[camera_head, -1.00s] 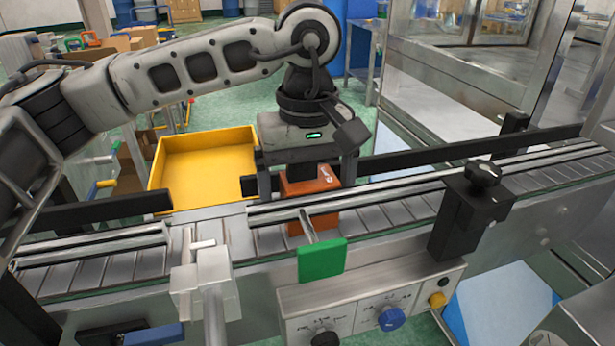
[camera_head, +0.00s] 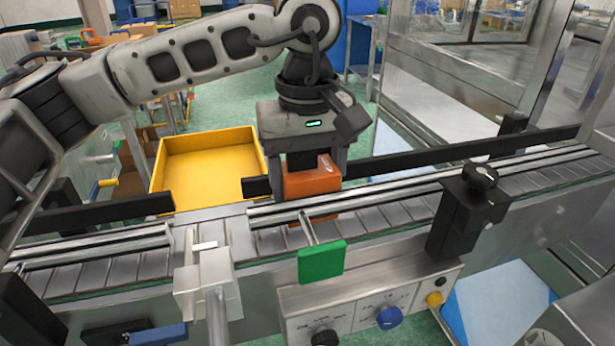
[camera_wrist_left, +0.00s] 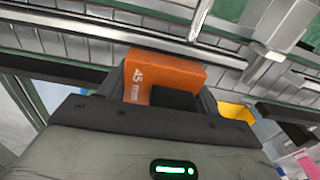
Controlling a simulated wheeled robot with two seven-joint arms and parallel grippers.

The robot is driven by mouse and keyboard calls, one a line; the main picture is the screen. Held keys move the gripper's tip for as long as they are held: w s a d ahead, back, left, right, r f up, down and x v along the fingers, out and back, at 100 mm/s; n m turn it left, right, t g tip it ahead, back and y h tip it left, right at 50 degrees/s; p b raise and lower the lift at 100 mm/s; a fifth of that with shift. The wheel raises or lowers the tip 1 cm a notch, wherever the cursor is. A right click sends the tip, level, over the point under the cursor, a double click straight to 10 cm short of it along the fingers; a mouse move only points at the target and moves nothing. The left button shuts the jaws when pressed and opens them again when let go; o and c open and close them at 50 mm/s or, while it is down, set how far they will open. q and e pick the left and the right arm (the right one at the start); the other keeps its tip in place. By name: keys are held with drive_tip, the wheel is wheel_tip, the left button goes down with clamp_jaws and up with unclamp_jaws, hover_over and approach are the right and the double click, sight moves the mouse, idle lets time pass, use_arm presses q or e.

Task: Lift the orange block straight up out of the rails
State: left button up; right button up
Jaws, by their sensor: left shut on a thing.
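The orange block (camera_head: 313,181) is between the fingers of my left gripper (camera_head: 305,172), over the conveyor at the middle of the head view. My left gripper points down and is shut on it. The block's upper part rises above the near metal rail (camera_head: 400,181), while its lower part still shows below that rail. In the left wrist view the block (camera_wrist_left: 165,76) shows a white "45 mm" mark and sits between the fingers. My right gripper is not in view.
An empty yellow bin (camera_head: 205,165) stands behind the conveyor. A green plate (camera_head: 321,261) and a black clamp with a knob (camera_head: 466,215) are on the near side. Black guide bars (camera_head: 460,153) run along the far side.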

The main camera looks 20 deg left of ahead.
sight(308, 154)
use_arm(q)
drive_tip(key=shift+r+p, duration=0.3)
drive_tip(key=shift+r, duration=0.55)
drive_tip(key=shift+r+p, duration=0.75)
drive_tip(key=shift+r, duration=0.15)
drive_tip(key=shift+r+p, duration=0.35)
drive_tip(key=shift+r, duration=0.25)
drive_tip(key=shift+r+p, duration=0.5)
drive_tip(key=shift+r, duration=0.2)
drive_tip(key=shift+r+p, duration=0.4)
drive_tip(key=shift+r, duration=0.4)
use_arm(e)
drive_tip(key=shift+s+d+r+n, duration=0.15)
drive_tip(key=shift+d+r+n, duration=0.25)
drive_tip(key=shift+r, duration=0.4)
